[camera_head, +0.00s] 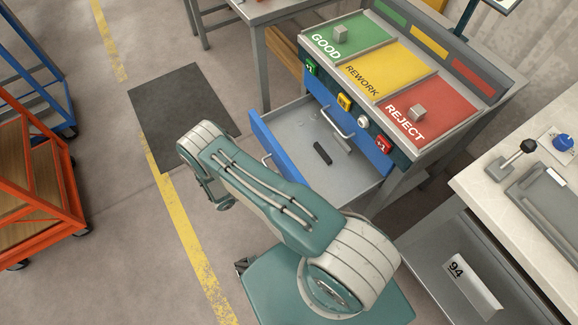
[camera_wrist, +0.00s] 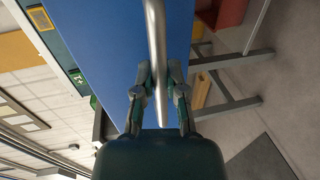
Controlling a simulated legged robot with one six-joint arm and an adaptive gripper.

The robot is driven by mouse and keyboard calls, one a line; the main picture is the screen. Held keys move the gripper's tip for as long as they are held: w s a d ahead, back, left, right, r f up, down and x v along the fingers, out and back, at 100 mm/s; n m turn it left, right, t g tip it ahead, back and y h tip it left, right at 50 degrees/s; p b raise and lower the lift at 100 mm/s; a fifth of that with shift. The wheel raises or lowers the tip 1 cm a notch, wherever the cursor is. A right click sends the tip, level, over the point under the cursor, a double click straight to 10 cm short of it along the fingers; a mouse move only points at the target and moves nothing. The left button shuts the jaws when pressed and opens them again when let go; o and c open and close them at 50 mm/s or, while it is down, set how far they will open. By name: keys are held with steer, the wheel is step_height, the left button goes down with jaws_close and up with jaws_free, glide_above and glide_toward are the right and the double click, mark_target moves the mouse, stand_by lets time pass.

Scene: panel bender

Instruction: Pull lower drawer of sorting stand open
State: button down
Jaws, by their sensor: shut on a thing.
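The sorting stand (camera_head: 372,72) is at the upper right of the head view. Its lower drawer (camera_head: 272,148) is pulled out a long way, with its grey inside showing. The upper drawer (camera_head: 372,148), with a curved handle (camera_head: 337,123), is shut. In the wrist view, my gripper (camera_wrist: 160,80) is shut on the silver handle (camera_wrist: 156,38) in front of the blue drawer face (camera_wrist: 95,45). In the head view my arm hides the gripper; part of the lower handle (camera_head: 266,160) shows.
A dark floor mat (camera_head: 180,105) lies left of the drawer. Orange (camera_head: 35,190) and blue (camera_head: 35,65) carts stand at the left. A light worktop (camera_head: 525,185) with a lower shelf is at the right. The floor between the carts and the drawer is open.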

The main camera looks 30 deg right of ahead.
steer(key=shift+s+a+f, duration=0.1)
steer(key=shift+s+a, duration=0.05)
steer(key=shift+a, duration=0.95)
steer(key=shift+s+a+f, duration=0.1)
steer(key=shift+s+a, duration=0.05)
steer(key=shift+a, duration=0.95)
steer(key=c, duration=0.7)
jaws_free()
steer(key=shift+w, duration=0.1)
steer(key=shift+r, duration=0.1)
steer(key=v, duration=1.2)
steer(key=shift+w, duration=0.1)
